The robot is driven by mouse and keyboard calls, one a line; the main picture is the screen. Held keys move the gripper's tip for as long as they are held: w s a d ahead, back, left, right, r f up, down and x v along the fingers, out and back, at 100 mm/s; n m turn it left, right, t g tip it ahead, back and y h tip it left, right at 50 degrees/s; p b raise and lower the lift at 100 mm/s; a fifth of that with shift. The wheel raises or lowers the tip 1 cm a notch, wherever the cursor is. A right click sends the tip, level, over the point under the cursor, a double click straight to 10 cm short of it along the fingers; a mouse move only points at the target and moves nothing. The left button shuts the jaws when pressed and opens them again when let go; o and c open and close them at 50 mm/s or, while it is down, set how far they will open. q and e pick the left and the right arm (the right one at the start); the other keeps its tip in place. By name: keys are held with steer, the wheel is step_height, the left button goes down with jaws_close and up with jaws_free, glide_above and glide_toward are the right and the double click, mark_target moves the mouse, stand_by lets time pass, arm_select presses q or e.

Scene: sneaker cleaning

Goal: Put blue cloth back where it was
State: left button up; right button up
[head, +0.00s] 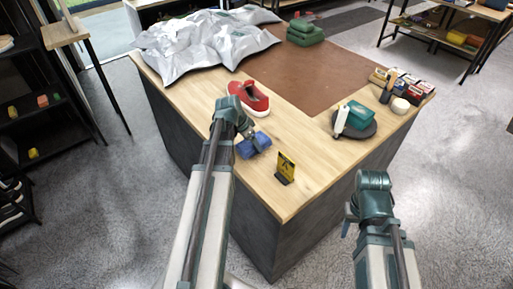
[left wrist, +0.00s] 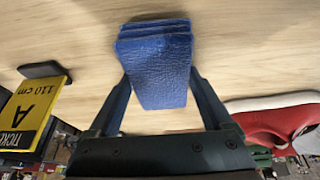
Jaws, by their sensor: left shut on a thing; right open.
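The blue cloth (head: 260,141) is a folded block at the table's left front edge, beside the yellow ticket sign. My left gripper (head: 247,134) is shut on it. In the left wrist view the blue cloth (left wrist: 156,68) sits between the two fingers of my left gripper (left wrist: 158,88), with pale wood behind it. I cannot tell whether the cloth touches the table. My right gripper (head: 350,214) is open and empty, in front of the table's right front side.
A red sneaker (head: 250,95) lies behind the cloth. A yellow ticket sign (head: 285,167) stands to its right. A dark round pad (head: 366,131) holds a teal box and a white item. Silver bags (head: 200,38) cover the back left. Bare wood lies between sign and pad.

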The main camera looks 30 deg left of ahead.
arm_select(q)
steer(key=shift+f, duration=0.45)
steer(key=shift+r, duration=0.1)
steer(key=shift+a, duration=0.1)
steer(key=o, duration=1)
arm_select(e)
steer(key=shift+w+d+f, duration=0.1)
steer(key=shift+d+f, duration=0.1)
steer(key=shift+f, duration=0.3)
steer(key=shift+r, duration=0.15)
